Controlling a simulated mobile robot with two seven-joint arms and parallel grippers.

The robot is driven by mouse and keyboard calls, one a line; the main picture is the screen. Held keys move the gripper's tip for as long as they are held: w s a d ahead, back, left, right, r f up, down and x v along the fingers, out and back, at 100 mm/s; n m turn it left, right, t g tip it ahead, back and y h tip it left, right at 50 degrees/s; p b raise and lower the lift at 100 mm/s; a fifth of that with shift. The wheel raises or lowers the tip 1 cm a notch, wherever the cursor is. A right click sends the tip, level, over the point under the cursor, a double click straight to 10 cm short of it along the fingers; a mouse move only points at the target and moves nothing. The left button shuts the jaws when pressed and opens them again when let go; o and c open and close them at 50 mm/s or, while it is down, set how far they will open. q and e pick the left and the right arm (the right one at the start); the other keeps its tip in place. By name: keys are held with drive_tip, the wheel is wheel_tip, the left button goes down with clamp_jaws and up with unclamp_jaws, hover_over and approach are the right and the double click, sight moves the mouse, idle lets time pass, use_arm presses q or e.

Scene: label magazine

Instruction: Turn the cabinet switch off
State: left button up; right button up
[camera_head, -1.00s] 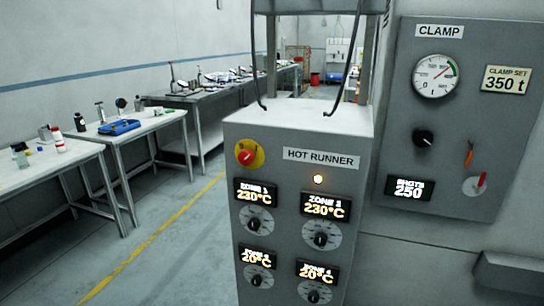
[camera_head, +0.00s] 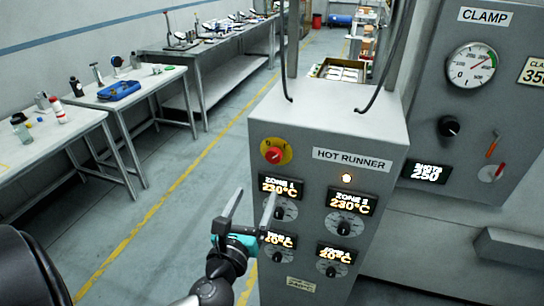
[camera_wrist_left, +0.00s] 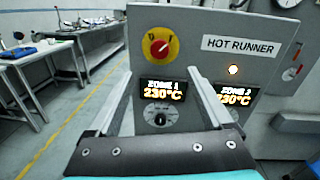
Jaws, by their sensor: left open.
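The grey hot runner cabinet (camera_head: 328,122) stands at the centre of the head view. Its switch, a red knob on a yellow plate (camera_head: 275,152), sits at the upper left of the front face; it also shows in the left wrist view (camera_wrist_left: 158,46). An orange lamp (camera_head: 347,178) on the cabinet is lit. My left gripper (camera_head: 254,207) is open and empty in front of the cabinet, below the switch and apart from it. In the left wrist view, its fingers (camera_wrist_left: 158,85) frame the Zone 1 display, with the switch above. My right gripper is not in view.
Below the switch are several lit zone displays (camera_head: 281,187) with dials. A clamp panel (camera_head: 460,100) with a gauge stands at the right. Worktables (camera_head: 130,90) with tools line the left wall. The floor between them and the cabinet is clear.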

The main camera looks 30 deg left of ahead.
sight(273, 158)
use_arm(q)
drive_tip(key=p+x, duration=0.1)
drive_tip(key=x, duration=1.2)
drive_tip(key=shift+w+f, duration=0.1)
drive_tip(key=shift+w, duration=0.05)
drive_tip(key=shift+w+a, duration=0.25)
drive_tip(key=shift+w, duration=0.45)
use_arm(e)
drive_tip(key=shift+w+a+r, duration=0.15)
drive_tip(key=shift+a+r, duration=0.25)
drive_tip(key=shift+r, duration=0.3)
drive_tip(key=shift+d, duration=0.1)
use_arm(q)
drive_tip(key=shift+c, duration=0.5)
clamp_jaws()
